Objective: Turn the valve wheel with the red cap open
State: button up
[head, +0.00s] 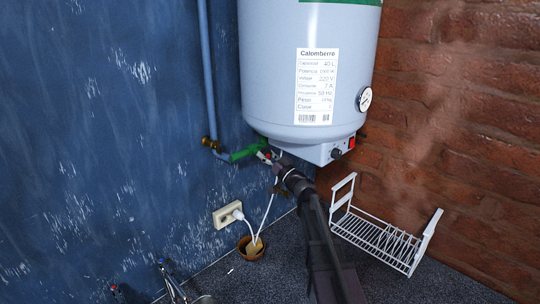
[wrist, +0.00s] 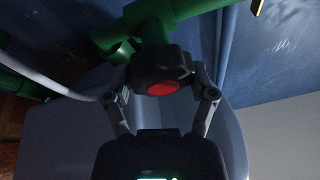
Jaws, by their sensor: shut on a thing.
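The valve wheel (wrist: 157,68) is black with a round red cap (wrist: 160,88) at its centre, and it sits on a green pipe (wrist: 170,15) in the wrist view. My gripper (wrist: 162,92) has one finger on each side of the wheel and is shut on it. In the head view my gripper (head: 274,162) is under the water heater, at the end of the green pipe (head: 245,153). It hides most of the wheel there.
The white water heater (head: 280,70) hangs right above my gripper. A socket with a plug (head: 228,214) and a small brown pot (head: 247,250) are below. A white dish rack (head: 375,240) stands on the dark counter at right. A tap (head: 170,280) is at lower left.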

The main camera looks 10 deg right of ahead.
jog(key=shift+n+g+y, duration=0.4)
jog(key=shift+n+y, duration=0.05)
jog(key=shift+n, duration=0.7)
jog(key=shift+n+g+y, duration=0.4)
jog(key=shift+n+y, duration=0.05)
jog(key=shift+n, duration=0.7)
jog(key=shift+a, duration=0.1)
jog(key=o, duration=0.8)
jog(key=shift+o, duration=1.2)
jog(key=shift+w+f, duration=0.15)
